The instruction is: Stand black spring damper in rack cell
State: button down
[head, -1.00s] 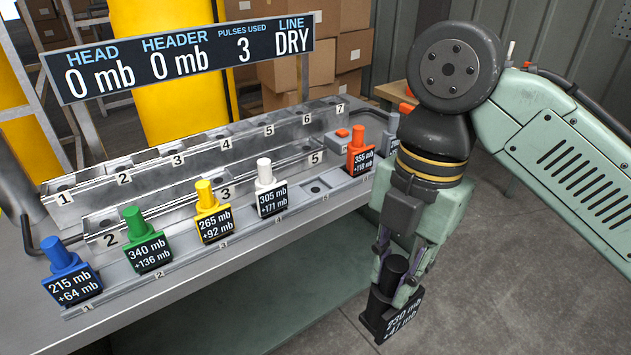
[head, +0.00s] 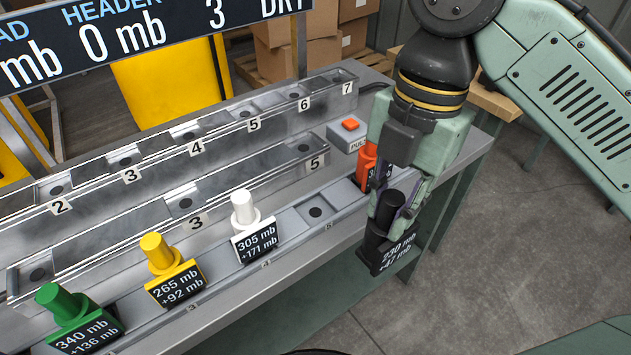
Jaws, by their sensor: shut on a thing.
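My gripper (head: 402,208) is shut on the black spring damper (head: 389,254), whose label reads 230 mb, +47 mb. The damper hangs roughly upright, slightly tilted in the picture, off the front edge of the bench at the right. The front rack (head: 290,241) runs along the bench edge. Its cell with an empty dark hole (head: 316,212) lies left of my gripper, between the white damper (head: 243,212) and the orange damper (head: 364,166). My gripper partly hides the orange damper.
The yellow damper (head: 160,254) and green damper (head: 62,304) stand further left in the front rack. Two metal channels with numbered holes lie behind, the rear one (head: 230,127) longer. An orange-button box (head: 348,132) stands near the right end. Floor (head: 480,240) right of the bench is clear.

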jog(key=w+a+f+p, duration=0.3)
jog(key=w+a+f, duration=0.2)
jog(key=w+a, duration=0.4)
jog(key=w, duration=0.3)
jog(key=shift+w, duration=0.15)
jog(key=shift+f, duration=0.15)
jog(key=c, duration=1.4)
grip_release()
notch_tip(320, 180, up, 12)
jog(key=w, duration=0.1)
jog(key=shift+d, duration=0.45)
